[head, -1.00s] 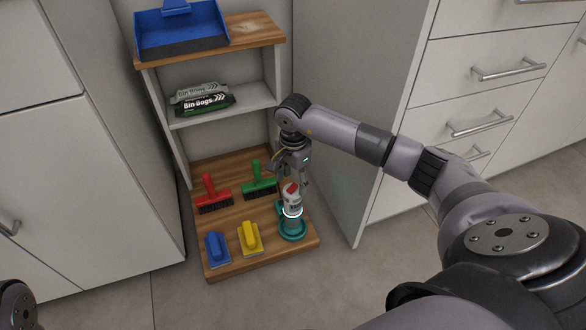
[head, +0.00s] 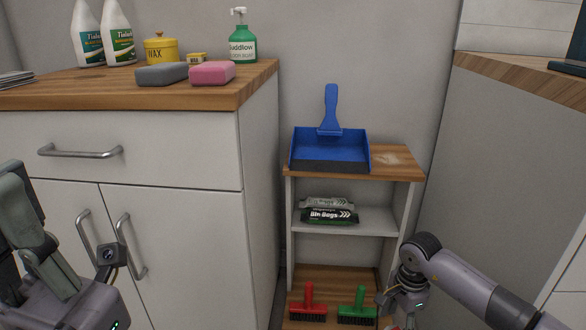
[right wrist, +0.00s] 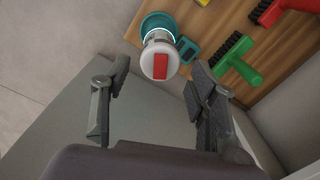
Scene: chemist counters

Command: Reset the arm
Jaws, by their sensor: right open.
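My right gripper (right wrist: 155,105) is open in the right wrist view, with nothing between its two dark fingers. A white bottle with a red patch on top (right wrist: 160,62) stands just beyond the fingertips, apart from them, at a teal ring (right wrist: 153,22) on the wooden bottom shelf. In the head view my right arm (head: 465,282) reaches in from the lower right to the shelf unit; its fingertips are at or below the bottom edge. My left gripper (head: 38,235) is at the lower left in front of the cabinet; its finger opening is unclear.
The shelf unit (head: 412,165) holds a blue dustpan (head: 330,148), bin bags (head: 330,215), a red brush (head: 308,305) and a green brush (head: 357,305). Cabinets flank it closely. The left counter (head: 130,92) carries bottles, a wax tin and sponges.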

